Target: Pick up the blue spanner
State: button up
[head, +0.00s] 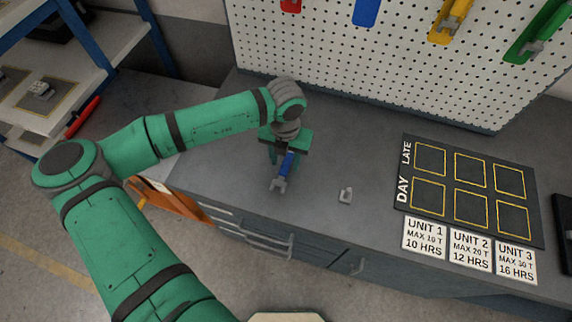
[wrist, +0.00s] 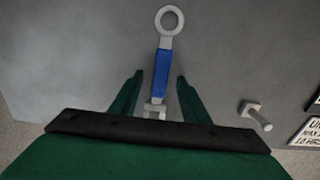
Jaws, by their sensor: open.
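The blue spanner (head: 287,166) has a blue handle and grey metal ends. It lies on the grey workbench (head: 330,150) under my gripper (head: 286,160). In the wrist view the spanner (wrist: 161,72) runs lengthwise between the two green fingers of my gripper (wrist: 157,85), with its ring end pointing away and its open end near the palm. The fingers are open, one on each side of the handle, with a gap showing on both sides. The far ring end is hidden by my gripper in the head view.
A small grey metal part (head: 345,195) lies to the right of the spanner. A dark board with yellow squares (head: 470,190) lies further right. A white pegboard (head: 380,60) with coloured tools stands behind the bench. A red-handled tool (head: 83,117) lies at the left.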

jog(key=shift+w+f, duration=0.1)
jog(key=shift+f, duration=0.3)
jog(key=shift+c, duration=0.3)
grip_shut()
